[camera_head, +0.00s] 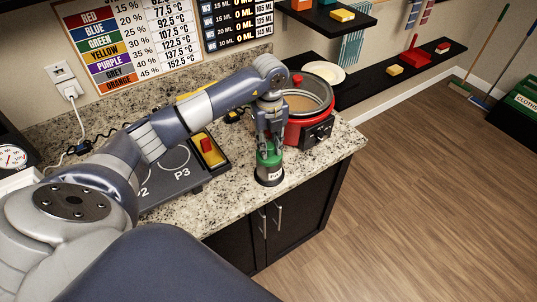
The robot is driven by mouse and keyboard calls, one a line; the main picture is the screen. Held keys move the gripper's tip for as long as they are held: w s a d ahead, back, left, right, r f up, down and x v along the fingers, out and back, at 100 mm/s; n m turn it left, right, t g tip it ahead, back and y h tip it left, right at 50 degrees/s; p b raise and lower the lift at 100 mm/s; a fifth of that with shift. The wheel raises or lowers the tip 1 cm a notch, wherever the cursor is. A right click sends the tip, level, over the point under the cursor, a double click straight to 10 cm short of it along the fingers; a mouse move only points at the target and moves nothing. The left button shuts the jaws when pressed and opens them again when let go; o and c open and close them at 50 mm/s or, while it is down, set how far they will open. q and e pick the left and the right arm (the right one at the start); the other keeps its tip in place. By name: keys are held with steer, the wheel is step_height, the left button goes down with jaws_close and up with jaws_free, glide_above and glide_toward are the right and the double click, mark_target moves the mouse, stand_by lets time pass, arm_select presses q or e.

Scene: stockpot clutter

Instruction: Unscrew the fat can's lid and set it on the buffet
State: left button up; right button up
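The fat can (269,178) stands upright near the front edge of the granite counter, dark with a pale label. Its green lid (269,160) is on top, partly covered by my gripper. My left gripper (270,154) points straight down over the can, with its fingers around the lid area. Whether the fingers press on the lid is too small to tell. My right gripper is out of view. The buffet cannot be told for sure; the granite counter (225,219) over dark cabinets is the nearest surface.
A red cooker (322,130) with a clear rim stands close behind and right of the can. A dark panel marked P2 and P3 (180,178), with a red and yellow block (208,150), lies to the left. Some bare counter shows in front. Wall shelves (380,84) hang behind.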

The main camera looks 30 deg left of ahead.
arm_select(q)
steer(key=shift+r+n+p, duration=0.1)
steer(key=shift+n+p, duration=0.5)
steer(key=shift+n, duration=0.8)
jaws_close()
steer(key=shift+n, duration=0.9)
steer(key=n+p, duration=0.1)
steer(key=n, duration=0.1)
steer(key=shift+n+p, duration=0.3)
steer(key=shift+p, duration=0.05)
steer(key=shift+n, duration=1)
